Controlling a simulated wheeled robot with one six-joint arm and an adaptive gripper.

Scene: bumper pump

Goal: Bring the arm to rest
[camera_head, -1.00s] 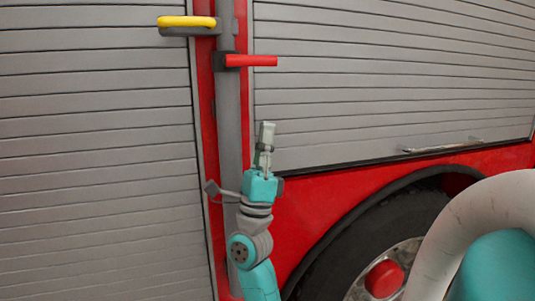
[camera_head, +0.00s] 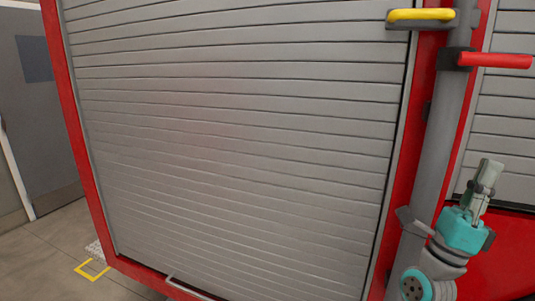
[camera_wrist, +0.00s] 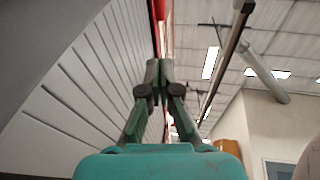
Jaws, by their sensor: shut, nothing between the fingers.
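My arm rises at the lower right of the head view, with its teal wrist upright and tilted slightly right. My gripper (camera_head: 490,172) points up in front of the red truck side, right of the grey vertical pole (camera_head: 440,140). Its fingers are together with nothing between them. In the wrist view the two dark green fingers of my gripper (camera_wrist: 158,68) meet at their tips, with the ceiling and the truck's shutter (camera_wrist: 85,70) behind them.
A large grey roller shutter (camera_head: 230,150) fills the middle. A yellow handle (camera_head: 420,15) and a red lever (camera_head: 497,60) stick out from the pole above my gripper. A grey door (camera_head: 50,110) and open floor (camera_head: 50,240) lie at the left.

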